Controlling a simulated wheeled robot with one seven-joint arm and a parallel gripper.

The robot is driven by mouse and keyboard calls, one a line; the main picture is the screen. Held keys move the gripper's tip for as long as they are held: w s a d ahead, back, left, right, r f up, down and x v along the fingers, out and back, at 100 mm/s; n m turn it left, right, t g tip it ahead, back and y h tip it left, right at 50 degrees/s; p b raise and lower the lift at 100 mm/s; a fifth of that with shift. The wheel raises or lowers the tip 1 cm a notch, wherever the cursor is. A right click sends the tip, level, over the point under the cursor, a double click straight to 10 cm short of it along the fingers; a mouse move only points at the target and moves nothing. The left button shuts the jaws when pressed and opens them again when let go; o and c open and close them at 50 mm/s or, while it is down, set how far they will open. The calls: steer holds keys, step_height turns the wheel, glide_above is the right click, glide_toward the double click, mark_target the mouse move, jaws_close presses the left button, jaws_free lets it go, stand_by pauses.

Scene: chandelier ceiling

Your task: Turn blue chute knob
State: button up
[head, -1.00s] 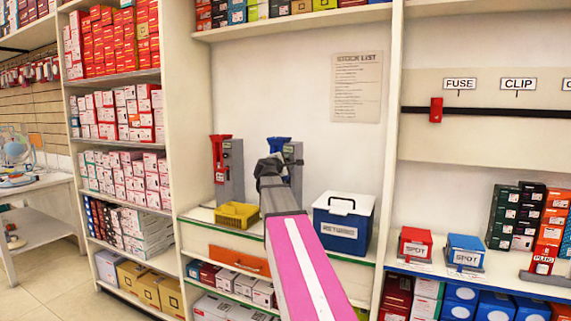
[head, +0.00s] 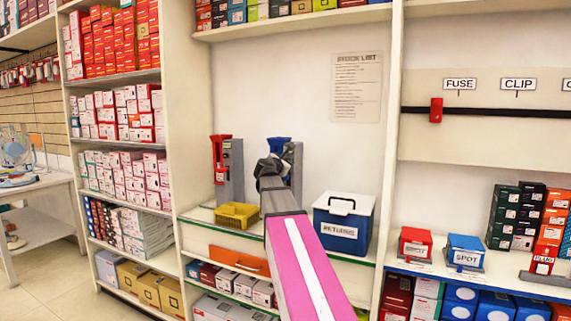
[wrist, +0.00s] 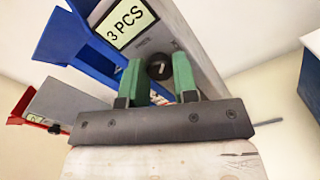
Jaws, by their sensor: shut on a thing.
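The blue chute dispenser stands on the counter, with a blue chute (wrist: 88,50) on a grey body and a "3 PCS" label (wrist: 125,24) in the wrist view. Its blue top (head: 279,145) shows above my arm in the head view. A round black knob (wrist: 159,67) with a light mark sits on the grey face. My gripper (wrist: 159,78) has its two green fingers on either side of the knob and is shut on it. In the head view my gripper (head: 270,168) covers the knob and much of the grey body.
A red chute dispenser (head: 229,170) stands just left. A yellow tray (head: 237,215) sits in front of it. A blue "RETURNS" box (head: 343,224) with a white lid stands right of my arm. The back wall is close behind.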

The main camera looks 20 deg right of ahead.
steer(key=n, duration=0.5)
steer(key=shift+n, duration=2.5)
steer(key=o, duration=0.9)
steer(key=v, duration=1.1)
steer(key=shift+w, duration=0.1)
